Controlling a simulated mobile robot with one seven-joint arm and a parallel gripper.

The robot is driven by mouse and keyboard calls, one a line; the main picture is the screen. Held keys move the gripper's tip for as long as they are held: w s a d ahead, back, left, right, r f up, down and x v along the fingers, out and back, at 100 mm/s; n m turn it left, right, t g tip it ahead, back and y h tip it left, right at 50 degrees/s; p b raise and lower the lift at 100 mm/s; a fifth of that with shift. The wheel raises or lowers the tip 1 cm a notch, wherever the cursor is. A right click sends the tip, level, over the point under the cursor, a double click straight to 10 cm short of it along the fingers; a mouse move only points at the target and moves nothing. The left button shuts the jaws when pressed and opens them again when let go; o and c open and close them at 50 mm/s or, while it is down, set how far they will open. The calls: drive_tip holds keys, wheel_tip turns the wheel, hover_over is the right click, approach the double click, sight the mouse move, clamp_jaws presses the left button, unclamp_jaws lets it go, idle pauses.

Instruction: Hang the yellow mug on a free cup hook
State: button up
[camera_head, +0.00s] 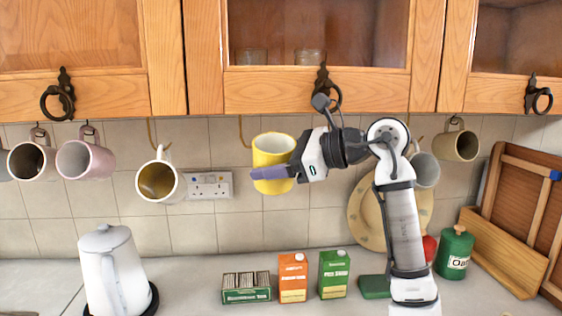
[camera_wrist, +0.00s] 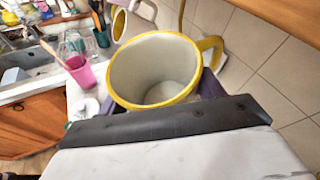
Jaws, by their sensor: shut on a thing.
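The yellow mug (camera_head: 272,150) is held upright in front of the tiled wall, below the cabinets. My gripper (camera_head: 270,173) is shut on it, with a purple finger across the mug's lower body. In the wrist view the mug (camera_wrist: 150,72) shows its pale, empty inside, and its yellow handle points right, toward the tiles. The handle is hidden in the head view. A free brass cup hook (camera_head: 241,132) hangs just left of and above the mug, apparently apart from it. A hook (camera_wrist: 182,18) also shows beyond the rim in the wrist view.
A white mug with a brown inside (camera_head: 160,182) hangs left of the free hook. A pink mug (camera_head: 86,159) hangs farther left; grey (camera_head: 426,170) and beige (camera_head: 456,145) mugs hang right. Below are a kettle (camera_head: 108,265) and cartons (camera_head: 293,278). A black cabinet handle (camera_head: 325,85) is above my gripper.

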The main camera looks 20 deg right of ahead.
drive_tip(key=shift+w+a+f+b, duration=0.1)
drive_tip(key=shift+w+a+b, duration=0.2)
drive_tip(key=shift+a, duration=0.45)
drive_tip(key=shift+w+a+f+b, duration=0.15)
drive_tip(key=shift+a+b, duration=0.15)
drive_tip(key=shift+a, duration=0.45)
drive_tip(key=shift+w+a+f+b, duration=0.15)
drive_tip(key=shift+a+f+b, duration=0.3)
drive_tip(key=shift+a+b, duration=0.1)
drive_tip(key=o, duration=1.3)
drive_tip(key=shift+c, duration=0.2)
drive_tip(key=b, duration=0.3)
approach(255, 163)
drive_tip(key=shift+s+d+f, duration=0.15)
drive_tip(key=shift+s+d, duration=0.6)
drive_tip(key=shift+d, duration=0.25)
